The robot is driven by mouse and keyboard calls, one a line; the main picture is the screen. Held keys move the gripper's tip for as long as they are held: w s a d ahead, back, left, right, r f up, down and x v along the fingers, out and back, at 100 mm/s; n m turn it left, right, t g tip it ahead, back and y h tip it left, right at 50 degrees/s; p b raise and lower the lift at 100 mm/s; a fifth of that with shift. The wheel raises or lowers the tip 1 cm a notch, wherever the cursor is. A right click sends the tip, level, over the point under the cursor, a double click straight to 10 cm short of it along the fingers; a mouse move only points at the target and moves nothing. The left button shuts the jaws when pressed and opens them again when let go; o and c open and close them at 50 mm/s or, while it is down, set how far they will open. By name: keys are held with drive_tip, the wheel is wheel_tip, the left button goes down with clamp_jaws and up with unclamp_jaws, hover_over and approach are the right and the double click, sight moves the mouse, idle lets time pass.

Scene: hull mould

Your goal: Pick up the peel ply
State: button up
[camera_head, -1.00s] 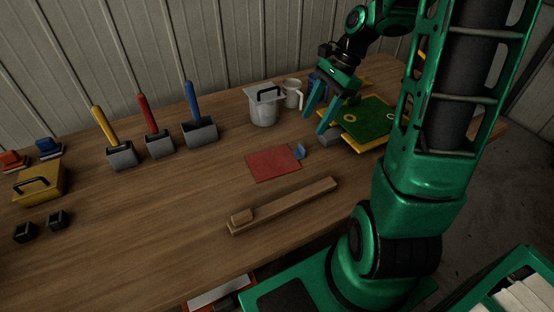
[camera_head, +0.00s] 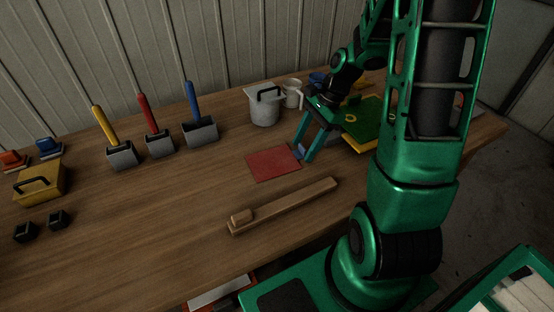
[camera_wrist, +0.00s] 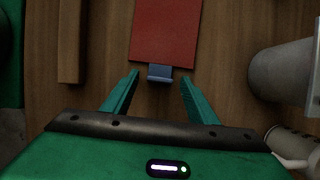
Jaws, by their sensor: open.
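The peel ply appears to be the flat red sheet (camera_head: 273,164) lying on the wooden table, with a small blue tab at its right edge. In the wrist view the red sheet (camera_wrist: 166,32) is at the top centre, and its blue tab (camera_wrist: 160,73) points towards my gripper. My gripper (camera_head: 305,153) is open at the sheet's right end, fingers pointing down. In the wrist view my gripper (camera_wrist: 158,88) has its two green fingertips on either side of the tab, with gaps on both sides. Whether the fingertips touch the table is unclear.
A wooden bar (camera_head: 284,206) lies in front of the sheet. A grey lidded pot (camera_head: 264,106) and a white mug (camera_head: 292,93) stand behind it. A green board (camera_head: 368,121) lies to the right.

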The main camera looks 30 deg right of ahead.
drive_tip(key=c, duration=1.1)
drive_tip(key=shift+r, duration=0.1)
